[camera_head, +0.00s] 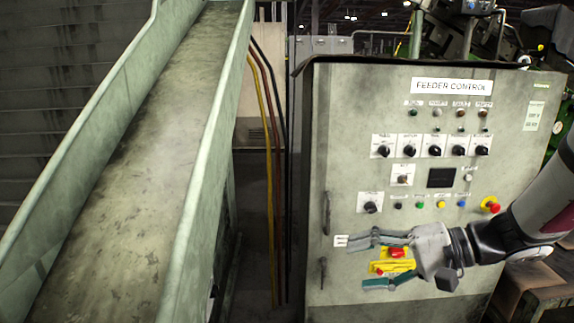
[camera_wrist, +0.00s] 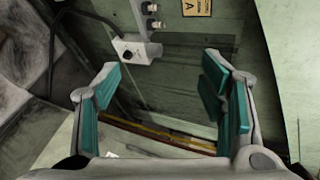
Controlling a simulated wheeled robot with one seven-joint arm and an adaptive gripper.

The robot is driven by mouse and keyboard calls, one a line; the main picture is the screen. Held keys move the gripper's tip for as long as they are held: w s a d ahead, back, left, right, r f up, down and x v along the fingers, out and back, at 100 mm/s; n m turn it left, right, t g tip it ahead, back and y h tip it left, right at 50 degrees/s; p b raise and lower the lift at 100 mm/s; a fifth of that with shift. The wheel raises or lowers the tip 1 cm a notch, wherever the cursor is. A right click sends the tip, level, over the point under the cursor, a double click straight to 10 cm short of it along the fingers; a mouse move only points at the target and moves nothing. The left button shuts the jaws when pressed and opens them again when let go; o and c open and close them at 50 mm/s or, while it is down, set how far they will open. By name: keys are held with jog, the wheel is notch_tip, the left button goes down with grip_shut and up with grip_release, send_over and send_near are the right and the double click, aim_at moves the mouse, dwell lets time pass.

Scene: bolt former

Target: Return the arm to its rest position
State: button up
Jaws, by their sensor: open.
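My gripper (camera_head: 378,262) reaches in from the right edge in the head view, in front of the lower part of the feeder control cabinet (camera_head: 345,160). Its fingers point left and stand apart with nothing between them. A red button on a yellow plate (camera_head: 392,266) shows between the fingers in that view; I cannot tell how far it is from them. In the wrist view my gripper (camera_wrist: 165,85) is wide open, with teal pads on both sides and no object held. A small box with a black knob (camera_wrist: 128,50) shows beyond the fingers there.
A long chute (camera_head: 140,150) with pale green side walls slopes up on the left. Yellow, red and black cables (camera_head: 270,150) run down between chute and cabinet. A red emergency button (camera_head: 491,205) sits close above my arm. Open space shows left of the fingers.

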jog(key=s+a+r+n+g+h+p, duration=0.1)
jog(key=s+r+n+g+h+p, duration=0.2)
jog(key=s, duration=0.5)
jog(key=s+a+r+h+p, duration=0.1)
jog(key=s+r+h+p, duration=0.2)
jog(key=s, duration=0.5)
jog(key=s+d+r+n+t+h+p, duration=0.1)
jog(key=s+d+r+t+h+p, duration=0.2)
jog(key=s+d+r+h, duration=0.3)
notch_tip(320, 180, up, 2)
jog(key=shift+s+d+r+h, duration=0.25)
jog(key=shift+s+d, duration=0.2)
jog(key=shift+s, duration=0.7)
